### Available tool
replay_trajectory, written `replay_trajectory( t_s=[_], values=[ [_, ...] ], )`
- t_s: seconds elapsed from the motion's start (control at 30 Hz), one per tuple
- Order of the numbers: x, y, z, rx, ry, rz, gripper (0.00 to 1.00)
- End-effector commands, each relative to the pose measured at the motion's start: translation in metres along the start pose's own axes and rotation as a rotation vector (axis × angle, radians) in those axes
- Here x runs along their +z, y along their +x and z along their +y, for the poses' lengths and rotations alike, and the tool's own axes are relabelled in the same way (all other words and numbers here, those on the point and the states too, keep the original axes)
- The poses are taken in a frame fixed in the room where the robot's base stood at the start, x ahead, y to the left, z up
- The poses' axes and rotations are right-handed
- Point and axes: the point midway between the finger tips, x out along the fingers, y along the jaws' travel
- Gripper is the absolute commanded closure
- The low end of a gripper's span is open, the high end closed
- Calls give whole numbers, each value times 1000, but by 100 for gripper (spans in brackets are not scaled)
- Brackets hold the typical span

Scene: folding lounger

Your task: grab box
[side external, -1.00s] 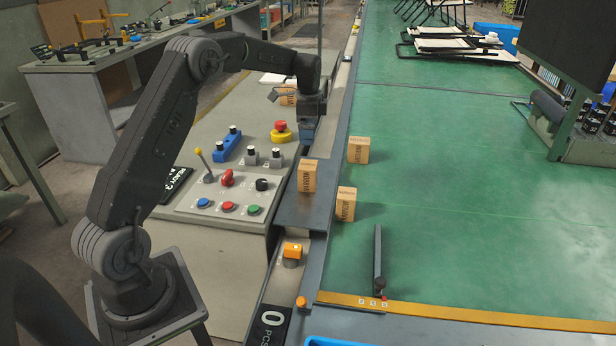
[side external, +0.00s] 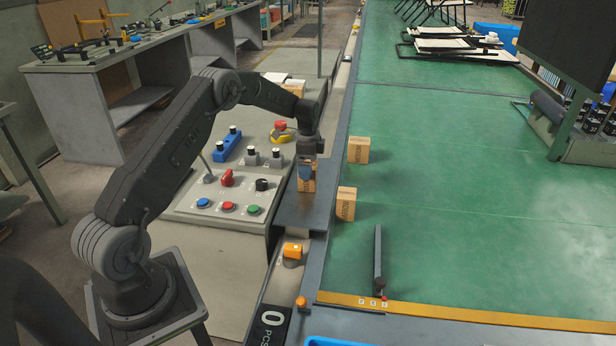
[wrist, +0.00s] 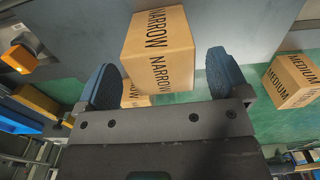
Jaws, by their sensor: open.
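A cardboard box marked NARROW (side external: 306,186) stands on a dark grey plate (side external: 305,212) beside the green conveyor. In the wrist view this box (wrist: 158,48) lies between my two blue fingers, with clear space to the right finger and a narrower gap to the left one. My gripper (side external: 308,166) is open and low over the box, pointing down. One blue finger hides part of the box in the side view. My gripper in the wrist view (wrist: 162,64) holds nothing.
Two more boxes stand on the green conveyor (side external: 470,190), one farther back (side external: 358,150) and one nearer (side external: 345,204). A box marked MEDIUM (wrist: 292,80) shows right in the wrist view. A control panel with buttons (side external: 228,207) lies to the left.

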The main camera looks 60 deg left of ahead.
Motion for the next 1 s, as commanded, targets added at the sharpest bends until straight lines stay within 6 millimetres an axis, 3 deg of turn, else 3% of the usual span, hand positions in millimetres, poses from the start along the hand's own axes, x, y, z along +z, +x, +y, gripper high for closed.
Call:
replay_trajectory(
  t_s=[0.2, 0.47, 1.0],
  values=[
    [0, 26, -2, 0, 0, 0, 6],
    [0, 28, -2, -1, 0, 0, 6],
    [0, 28, -2, -1, 0, 0, 57]
  ],
)
